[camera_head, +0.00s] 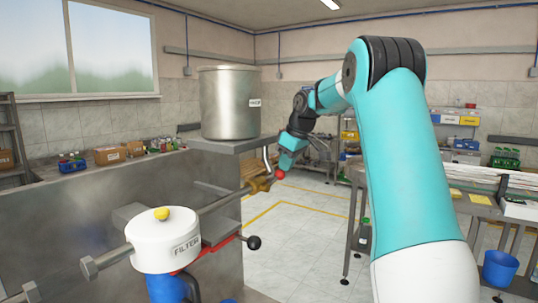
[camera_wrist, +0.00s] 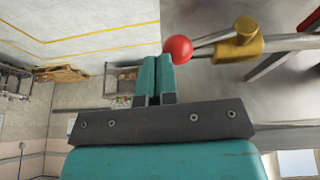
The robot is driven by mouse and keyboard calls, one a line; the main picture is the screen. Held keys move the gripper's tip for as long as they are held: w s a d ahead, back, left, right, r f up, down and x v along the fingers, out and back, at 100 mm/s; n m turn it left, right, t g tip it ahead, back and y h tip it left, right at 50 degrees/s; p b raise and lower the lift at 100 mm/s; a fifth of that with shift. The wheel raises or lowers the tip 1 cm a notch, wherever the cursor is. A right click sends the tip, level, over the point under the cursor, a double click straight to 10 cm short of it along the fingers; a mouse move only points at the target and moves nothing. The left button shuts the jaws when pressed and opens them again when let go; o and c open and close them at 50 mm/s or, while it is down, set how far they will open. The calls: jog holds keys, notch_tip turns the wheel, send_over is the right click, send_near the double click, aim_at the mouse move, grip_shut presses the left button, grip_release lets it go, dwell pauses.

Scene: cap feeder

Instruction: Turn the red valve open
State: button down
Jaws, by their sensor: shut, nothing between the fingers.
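The valve has a yellow brass body (camera_head: 258,184) on a grey pipe, and a lever with a red ball knob (camera_head: 280,174). In the wrist view the brass body (camera_wrist: 243,43) is at upper right and the red knob (camera_wrist: 178,48) is at the end of its lever, left of the body. My gripper (camera_wrist: 157,62) is shut and empty. Its teal fingertips are right beside the knob, on its lower left in the wrist view. I cannot tell whether they touch it. In the head view my gripper (camera_head: 287,160) is just above the knob.
A steel tank (camera_head: 230,102) stands on a shelf close behind the valve. A white filter housing (camera_head: 165,240) and a black-knobbed lever (camera_head: 254,242) are nearer, at lower left. A bench (camera_head: 470,205) stands at right. The floor between is open.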

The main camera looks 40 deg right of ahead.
jog(key=shift+w+d+f+b, duration=0.1)
jog(key=shift+d+f+b, duration=0.15)
jog(key=shift+f, duration=0.3)
jog(key=shift+d+f+b, duration=0.15)
jog(key=shift+d+f, duration=0.05)
jog(key=shift+f, duration=0.35)
